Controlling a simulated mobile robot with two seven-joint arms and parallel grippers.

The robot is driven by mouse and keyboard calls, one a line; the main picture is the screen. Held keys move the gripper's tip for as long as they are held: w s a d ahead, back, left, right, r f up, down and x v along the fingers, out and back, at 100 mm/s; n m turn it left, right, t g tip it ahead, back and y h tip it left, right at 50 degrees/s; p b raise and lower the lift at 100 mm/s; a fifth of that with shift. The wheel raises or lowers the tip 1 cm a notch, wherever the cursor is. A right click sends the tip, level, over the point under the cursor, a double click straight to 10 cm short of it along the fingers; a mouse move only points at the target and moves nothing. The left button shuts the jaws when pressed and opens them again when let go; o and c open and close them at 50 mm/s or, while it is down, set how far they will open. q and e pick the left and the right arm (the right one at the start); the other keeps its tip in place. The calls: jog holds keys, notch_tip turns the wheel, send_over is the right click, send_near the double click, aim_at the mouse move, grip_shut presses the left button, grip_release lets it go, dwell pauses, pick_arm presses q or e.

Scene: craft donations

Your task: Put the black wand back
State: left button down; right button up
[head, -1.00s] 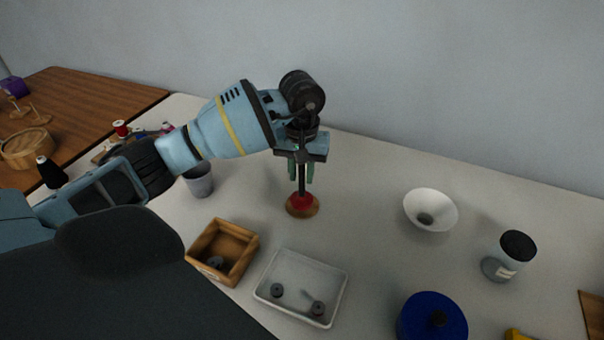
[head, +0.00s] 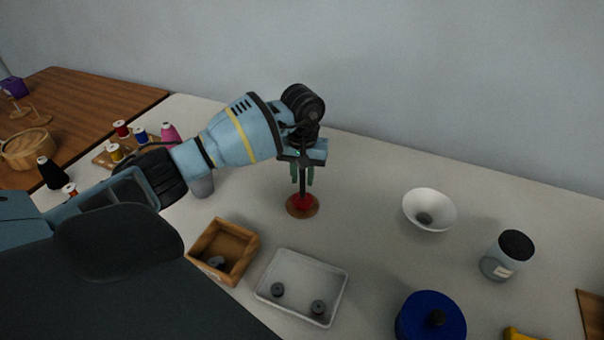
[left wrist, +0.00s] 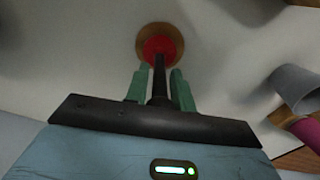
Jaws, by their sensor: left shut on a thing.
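The black wand (head: 302,188) is a thin dark rod, upright, between the green fingers of my left gripper (head: 303,175). Its lower end meets a red piece (head: 304,202) on a round wooden base (head: 292,211) on the pale table. In the left wrist view the wand (left wrist: 159,78) runs between the fingers (left wrist: 159,88) to the red piece (left wrist: 160,47), with the wooden base (left wrist: 143,45) around it. I cannot tell whether the tip is seated in the red piece or only over it. My left gripper is shut on the wand. My right gripper is not in view.
Close in front are a wooden box (head: 249,251) and a white tray (head: 338,285) with grey discs. A grey cup (head: 203,186) stands left. To the right are a white bowl (head: 430,208), a jar (head: 500,262) and a blue lidded pot (head: 415,318). Spools (head: 122,129) stand far left.

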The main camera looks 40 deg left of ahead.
pick_arm(q)
jog(key=c, duration=1.6)
grip_release()
jog(key=shift+f, duration=0.2)
jog(key=o, duration=0.4)
jog(key=shift+r, duration=0.55)
notch_tip(320, 180, up, 11)
jog(key=shift+r, duration=0.15)
